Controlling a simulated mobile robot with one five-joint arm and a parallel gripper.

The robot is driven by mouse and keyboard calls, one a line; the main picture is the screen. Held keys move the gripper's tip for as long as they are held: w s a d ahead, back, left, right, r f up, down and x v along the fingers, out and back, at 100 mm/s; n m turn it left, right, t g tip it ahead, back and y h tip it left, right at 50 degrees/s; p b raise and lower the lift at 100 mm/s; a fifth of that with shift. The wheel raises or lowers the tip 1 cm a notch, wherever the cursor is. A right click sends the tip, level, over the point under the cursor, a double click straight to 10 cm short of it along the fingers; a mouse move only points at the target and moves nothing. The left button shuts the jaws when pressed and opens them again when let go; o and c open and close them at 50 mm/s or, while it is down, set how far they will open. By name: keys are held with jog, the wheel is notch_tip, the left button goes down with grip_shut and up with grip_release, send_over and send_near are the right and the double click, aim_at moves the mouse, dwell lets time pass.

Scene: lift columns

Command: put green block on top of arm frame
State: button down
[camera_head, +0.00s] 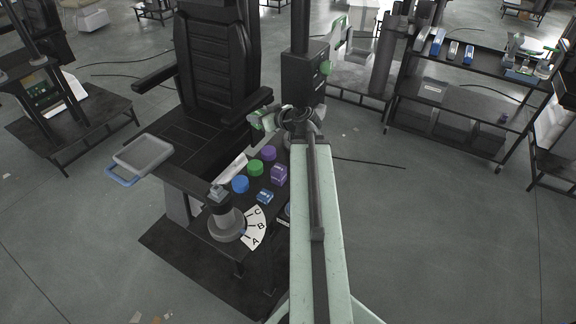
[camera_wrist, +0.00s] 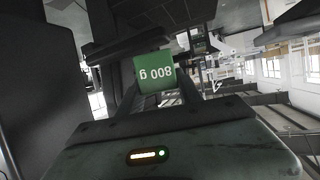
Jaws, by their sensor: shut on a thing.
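The green block (camera_wrist: 155,72), marked "800 g" and seen upside down, sits between the fingers of my gripper (camera_wrist: 157,97) in the wrist view. My gripper is shut on it. In the head view my gripper (camera_head: 258,121) is at the far end of my pale arm, in the air in front of the black chair and above the small table. The block is small and partly hidden there. I cannot tell for certain which part is the arm frame; a black box-like carriage (camera_head: 303,78) on an upright post stands just behind my gripper.
The black chair (camera_head: 215,60) has armrests on both sides. Below my gripper, a dark table holds blue, green and purple round pieces (camera_head: 255,167), a purple block (camera_head: 279,173), a blue block (camera_head: 264,197) and a lettered dial (camera_head: 254,228). A shelf (camera_head: 455,90) stands right; floor between is mostly clear.

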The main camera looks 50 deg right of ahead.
jog(key=s+d+f+n+y+b, duration=0.1)
jog(key=s+d+f+b, duration=0.35)
jog(key=s, duration=0.35)
jog(key=s+d+f+n+y+b, duration=0.1)
jog(key=s+d+f+y+b, duration=0.15)
jog(key=s+f+b, duration=0.4)
jog(key=s+d+f+n+b, duration=0.1)
jog(key=s+d+f+b, duration=0.3)
jog(key=s, duration=0.6)
jog(key=w+a, duration=0.1)
jog(key=w, duration=0.4)
jog(key=w+a, duration=0.1)
jog(key=w, duration=0.4)
jog(key=w+a, duration=0.1)
jog(key=w, duration=0.4)
jog(key=shift+a+f, duration=0.25)
jog(key=shift+a, duration=0.05)
jog(key=shift+w+a+f+y+b, duration=0.15)
jog(key=shift+w+y+b, duration=0.15)
jog(key=shift+w, duration=0.2)
notch_tip(320, 180, down, 4)
jog(key=b, duration=0.3)
jog(key=shift+s+b, duration=0.1)
jog(key=shift+b, duration=0.25)
jog(key=shift+r, duration=0.35)
jog(key=shift+f, duration=0.2)
jog(key=c, duration=0.8)
grip_release()
jog(key=shift+r, duration=0.1)
